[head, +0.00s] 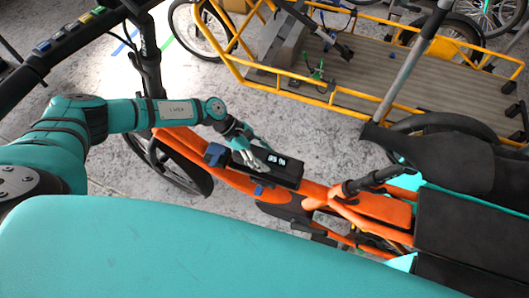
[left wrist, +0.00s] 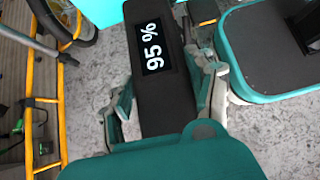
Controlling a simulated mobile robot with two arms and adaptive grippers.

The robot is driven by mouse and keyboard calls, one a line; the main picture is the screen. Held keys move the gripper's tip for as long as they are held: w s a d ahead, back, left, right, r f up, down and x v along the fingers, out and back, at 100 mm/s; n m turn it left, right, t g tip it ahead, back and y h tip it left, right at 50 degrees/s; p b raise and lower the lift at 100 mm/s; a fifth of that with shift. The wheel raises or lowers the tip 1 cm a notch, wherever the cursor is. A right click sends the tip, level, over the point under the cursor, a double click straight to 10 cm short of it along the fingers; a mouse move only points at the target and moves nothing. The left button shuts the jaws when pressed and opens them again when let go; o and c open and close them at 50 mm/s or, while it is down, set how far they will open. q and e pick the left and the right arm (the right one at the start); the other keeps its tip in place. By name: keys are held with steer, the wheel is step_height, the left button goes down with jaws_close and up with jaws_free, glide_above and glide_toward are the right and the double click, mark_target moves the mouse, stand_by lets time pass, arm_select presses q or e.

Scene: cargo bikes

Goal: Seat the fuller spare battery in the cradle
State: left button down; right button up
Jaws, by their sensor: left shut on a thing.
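A black battery (head: 285,172) with a lit display reading 95 % lies in line with the orange bike's frame (head: 235,181) in the head view. In the left wrist view the same battery (left wrist: 165,105) fills the middle. My left gripper (head: 256,156) is shut on it, with fingers along both sides. A blue part (head: 215,154) shows by the battery's left end, and a small blue tab (head: 259,191) shows below it. The cradle under the battery is hidden; I cannot tell whether the battery touches it. My right gripper is not in view.
A yellow cargo bike with a slatted deck (head: 400,85) stands behind. A black saddle (head: 435,160) is at the right. A dark bar (head: 70,40) with several coloured blocks crosses the upper left. Grey floor (head: 215,85) is open between the bikes.

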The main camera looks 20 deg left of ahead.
arm_select(q)
steer(key=shift+w+a+r, duration=0.1)
steer(key=shift+a+r, duration=0.05)
steer(key=shift+r, duration=0.05)
stand_by(0.5)
steer(key=shift+f+b, duration=1.35)
steer(key=shift+b, duration=0.25)
steer(key=shift+f, duration=0.25)
steer(key=shift+c, duration=2)
jaws_free()
steer(key=shift+o, duration=0.3)
steer(key=shift+s+a+f+b, duration=0.15)
steer(key=shift+s+f+b, duration=0.05)
steer(key=shift+f+b, duration=0.1)
steer(key=shift+r, duration=0.1)
steer(key=v, duration=0.6)
steer(key=shift+a+r, duration=0.25)
steer(key=shift+r, duration=0.05)
steer(key=shift+a+r, duration=0.4)
steer(key=shift+r, duration=0.15)
